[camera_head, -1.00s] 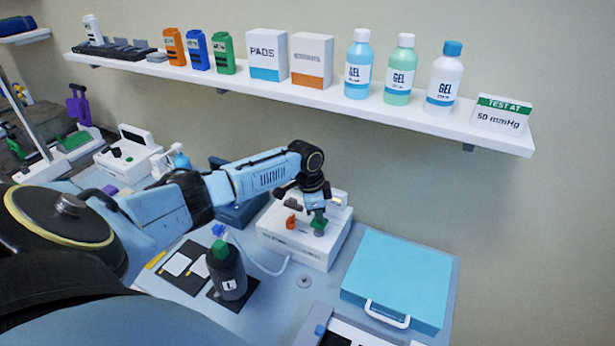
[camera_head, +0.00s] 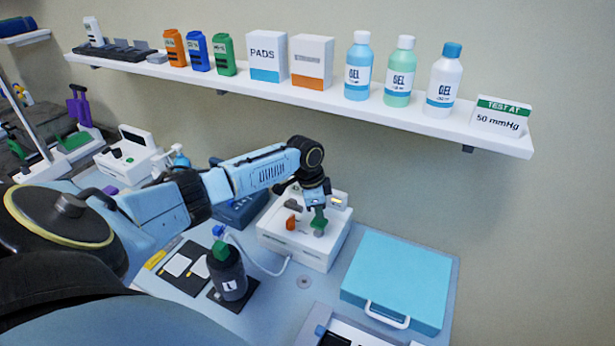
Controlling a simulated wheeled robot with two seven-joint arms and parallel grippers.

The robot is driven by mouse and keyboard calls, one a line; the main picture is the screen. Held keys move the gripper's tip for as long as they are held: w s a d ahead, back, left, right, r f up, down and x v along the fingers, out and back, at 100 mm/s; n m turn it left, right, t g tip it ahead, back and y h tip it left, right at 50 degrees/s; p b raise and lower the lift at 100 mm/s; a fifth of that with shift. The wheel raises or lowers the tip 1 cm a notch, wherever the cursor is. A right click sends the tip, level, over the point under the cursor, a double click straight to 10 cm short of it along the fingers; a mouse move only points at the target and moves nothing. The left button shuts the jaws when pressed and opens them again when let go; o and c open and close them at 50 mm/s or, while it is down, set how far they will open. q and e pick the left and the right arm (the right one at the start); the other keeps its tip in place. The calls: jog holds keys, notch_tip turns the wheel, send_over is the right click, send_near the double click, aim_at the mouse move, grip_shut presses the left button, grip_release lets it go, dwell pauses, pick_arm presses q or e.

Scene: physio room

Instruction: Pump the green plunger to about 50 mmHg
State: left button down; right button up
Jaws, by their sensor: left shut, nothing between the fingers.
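A white box-shaped device (camera_head: 298,253) stands on the table, with a small display (camera_head: 339,202) at its back right. A green plunger (camera_head: 319,228) stands on its top, beside an orange part (camera_head: 291,223). My left gripper (camera_head: 318,205) points down right above the green plunger, shut and empty. The gripper overlaps the plunger's upper part, and I cannot tell whether they touch. The display's reading is too small to make out. A sign (camera_head: 499,117) on the shelf reads "TEST AT 50 mmHg". My right gripper is not in view.
A dark bottle with a green top (camera_head: 228,275) stands front left of the device, with a pale tube running toward the device. A light-blue case (camera_head: 397,285) lies to the right. A wall shelf (camera_head: 290,93) holding bottles and boxes runs above my arm.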

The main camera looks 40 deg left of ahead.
aim_at(319, 222)
pick_arm(q)
jog(key=shift+f+b, duration=1.3)
jog(key=shift+f, duration=0.75)
notch_tip(319, 222, up, 2)
jog(key=shift+r+p, duration=0.2)
jog(key=shift+p, duration=1.05)
jog(key=shift+r, duration=0.9)
jog(key=shift+r, duration=2.5)
